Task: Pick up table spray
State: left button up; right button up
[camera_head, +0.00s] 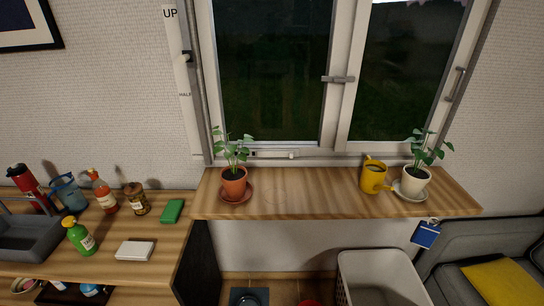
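Several bottles stand on the wooden counter at the left of the head view. A green bottle with a yellow top (80,237) stands near the sink. An orange bottle with a white label (103,193) stands behind it, upright. I cannot tell for certain which of these is the table spray. Neither of my grippers is in view.
A grey sink (28,238), red bottle (27,182), blue jug (68,193), brown jar (136,198), green sponge (172,211) and white block (134,250) share the counter (165,245). Potted plants and a yellow watering can (373,177) stand on the windowsill (300,190). A white basket (378,277) stands below.

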aim_at(78, 235)
jog(key=u, duration=1.6)
